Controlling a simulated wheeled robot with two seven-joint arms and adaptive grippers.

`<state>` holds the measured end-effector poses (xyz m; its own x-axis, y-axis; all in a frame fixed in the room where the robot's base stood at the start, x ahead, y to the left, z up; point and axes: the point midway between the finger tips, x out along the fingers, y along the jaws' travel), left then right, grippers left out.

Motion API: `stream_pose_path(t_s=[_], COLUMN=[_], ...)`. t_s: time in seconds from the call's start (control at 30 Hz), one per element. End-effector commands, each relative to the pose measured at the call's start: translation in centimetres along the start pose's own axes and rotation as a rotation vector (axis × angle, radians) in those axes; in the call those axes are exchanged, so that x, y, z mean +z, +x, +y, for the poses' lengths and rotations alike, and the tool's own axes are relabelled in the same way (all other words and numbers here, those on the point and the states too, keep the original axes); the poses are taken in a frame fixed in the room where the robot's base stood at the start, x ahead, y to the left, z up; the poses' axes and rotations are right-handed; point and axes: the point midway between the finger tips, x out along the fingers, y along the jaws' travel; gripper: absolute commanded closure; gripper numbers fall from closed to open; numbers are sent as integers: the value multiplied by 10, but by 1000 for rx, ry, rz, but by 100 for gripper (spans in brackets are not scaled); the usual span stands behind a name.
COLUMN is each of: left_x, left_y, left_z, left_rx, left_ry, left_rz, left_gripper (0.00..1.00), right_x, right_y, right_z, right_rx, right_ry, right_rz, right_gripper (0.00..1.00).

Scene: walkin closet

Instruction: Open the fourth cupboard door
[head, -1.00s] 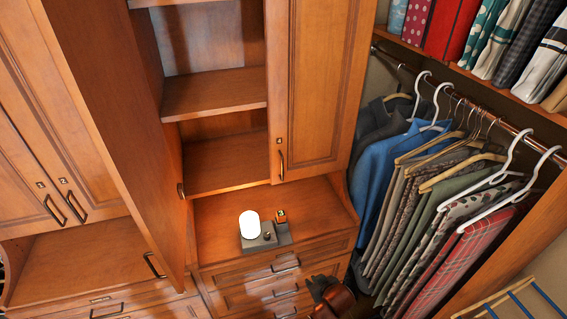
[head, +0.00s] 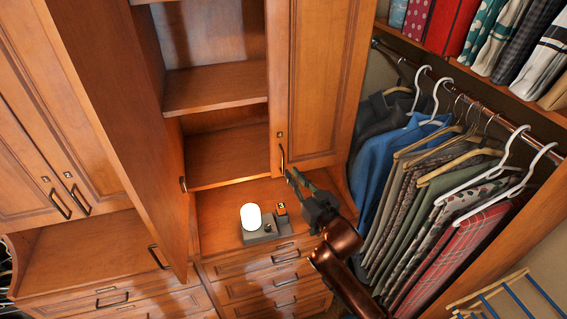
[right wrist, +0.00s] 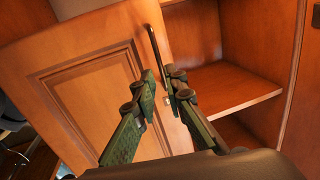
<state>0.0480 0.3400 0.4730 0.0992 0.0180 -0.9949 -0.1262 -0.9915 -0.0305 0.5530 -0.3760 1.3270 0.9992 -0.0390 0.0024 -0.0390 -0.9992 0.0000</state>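The closed cupboard door (head: 330,80) is a wooden panel on the right of the open shelves, with a dark vertical handle (head: 281,158) low on its left edge. In the right wrist view the door (right wrist: 95,105) fills the left side, and its handle (right wrist: 153,50) runs down towards the gap between my fingertips. My right gripper (head: 296,175) is just below and right of the handle. Its green fingers (right wrist: 162,88) are apart with a narrow gap, and nothing is clearly held. Whether they touch the handle cannot be told. My left gripper is out of view.
A neighbouring door (head: 120,120) stands open on the left of the shelves. A white rounded object on a grey base (head: 268,236) and a small orange item (head: 281,209) stand on the counter below. Drawers (head: 250,270) lie beneath. Hanging clothes (head: 420,190) fill the right.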

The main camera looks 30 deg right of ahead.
Motion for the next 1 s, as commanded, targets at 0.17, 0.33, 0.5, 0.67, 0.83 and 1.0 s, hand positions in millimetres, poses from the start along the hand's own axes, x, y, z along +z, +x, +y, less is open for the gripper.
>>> stream_pose_path(t_s=[0.17, 0.33, 0.5, 0.67, 0.83, 1.0], left_x=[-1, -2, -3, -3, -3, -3], left_y=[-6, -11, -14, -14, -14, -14], left_z=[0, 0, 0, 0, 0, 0], left_rx=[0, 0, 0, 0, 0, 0], left_ry=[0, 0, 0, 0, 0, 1], left_rz=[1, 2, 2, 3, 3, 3], left_gripper=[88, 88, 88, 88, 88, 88], right_x=[-2, -1, 0, 1, 1, 1], right_y=[26, 52, 68, 72, 72, 72], right_z=[0, 0, 0, 0, 0, 0], right_rx=[-1, -1, 0, 0, 0, 0], right_ry=[0, 0, 0, 0, 0, 0], right_rz=[1, -1, -2, -2, -2, -3], right_gripper=[89, 89, 89, 89, 89, 100])
